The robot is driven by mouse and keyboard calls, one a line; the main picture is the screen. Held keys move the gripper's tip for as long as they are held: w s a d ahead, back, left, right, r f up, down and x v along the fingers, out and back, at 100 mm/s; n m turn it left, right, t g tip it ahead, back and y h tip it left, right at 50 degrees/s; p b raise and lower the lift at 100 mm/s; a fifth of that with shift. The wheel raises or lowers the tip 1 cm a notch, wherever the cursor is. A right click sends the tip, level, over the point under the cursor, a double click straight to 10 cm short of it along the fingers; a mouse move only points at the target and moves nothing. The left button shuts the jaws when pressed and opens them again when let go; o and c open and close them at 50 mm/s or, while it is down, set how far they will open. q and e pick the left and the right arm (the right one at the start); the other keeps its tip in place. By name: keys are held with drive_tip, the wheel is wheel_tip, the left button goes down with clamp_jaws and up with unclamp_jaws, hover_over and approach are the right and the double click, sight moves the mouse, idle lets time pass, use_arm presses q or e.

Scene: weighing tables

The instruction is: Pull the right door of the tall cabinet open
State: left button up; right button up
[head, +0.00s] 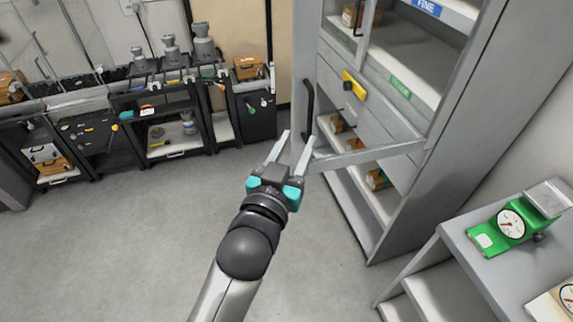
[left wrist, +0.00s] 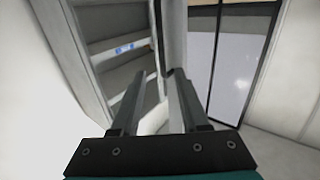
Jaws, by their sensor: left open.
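The tall grey cabinet (head: 400,165) stands right of centre in the head view, with its shelves partly exposed. A grey door panel (head: 302,60) stands out at its left side, with a black vertical bar handle (head: 308,103). My left gripper (head: 298,138) is open, its two fingers pointing up near the lower end of this handle and the panel's edge. I cannot tell whether they touch. In the left wrist view the open fingers (left wrist: 158,74) point toward a grey vertical edge (left wrist: 173,35), with the cabinet shelves (left wrist: 122,50) to its left. My right gripper is not in view.
A yellow latch (head: 354,86) sits on the cabinet front. A side table (head: 455,250) with a green scale (head: 512,224) stands at lower right. Black benches (head: 95,140) with weights line the back left. Grey floor (head: 130,235) is clear at the left.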

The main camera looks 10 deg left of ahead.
use_arm(q)
drive_tip(key=shift+b+v, duration=0.35)
drive_tip(key=shift+v, duration=2.2)
wheel_tip(320, 180, down, 34)
drive_tip(key=s+m+g+b, duration=0.1)
drive_tip(key=s+g+b, duration=0.2)
drive_tip(key=g+b, duration=0.35)
drive_tip(key=s+a+f+g+y+b, duration=0.1)
drive_tip(key=s+a+f+b, duration=0.15)
drive_tip(key=f, duration=0.45)
drive_tip(key=s+a+f+g+b, duration=0.1)
drive_tip(key=s+f+g, duration=0.1)
drive_tip(key=s+f, duration=0.35)
drive_tip(key=s+a+f+g+y+b, duration=0.1)
drive_tip(key=s+a+f+b, duration=0.1)
drive_tip(key=f, duration=0.7)
drive_tip(key=s+a+f+g+y+b, duration=0.1)
drive_tip(key=s+a+f+g+b, duration=0.2)
drive_tip(key=s+f, duration=0.5)
drive_tip(key=s+a+f+n+g+y+b, duration=0.1)
drive_tip(key=s+a+f+g+b, duration=0.2)
drive_tip(key=s+a+f, duration=0.3)
drive_tip(key=s+f, duration=0.3)
drive_tip(key=s, duration=0.4)
drive_tip(key=shift+s+a, duration=0.25)
drive_tip(key=shift+s, duration=0.1)
